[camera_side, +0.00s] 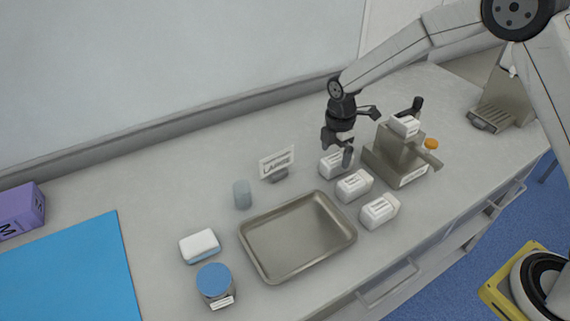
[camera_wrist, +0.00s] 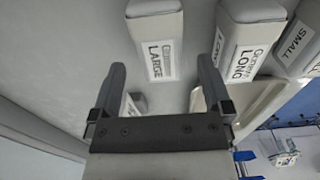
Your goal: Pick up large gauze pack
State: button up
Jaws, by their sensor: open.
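The large gauze pack (camera_wrist: 155,20) is a white block with a label reading LARGE, seen in the wrist view ahead of and between my fingertips. In the side view a white pack (camera_side: 331,166) at the back of a row of three sits just under my gripper (camera_side: 337,153); its label is too small to read there. My gripper (camera_wrist: 167,68) is open, pointing down, with its two fingers apart and nothing held. The fingers partly cover the pack in the side view; whether they touch it I cannot tell.
A grey stand (camera_side: 399,165) is close right. Left are a blue-lidded jar (camera_side: 214,278) and grey cylinder (camera_side: 242,195).

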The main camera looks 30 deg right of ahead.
aim_at(335, 157)
jog(key=shift+f, duration=2.1)
jog(key=c, duration=1.3)
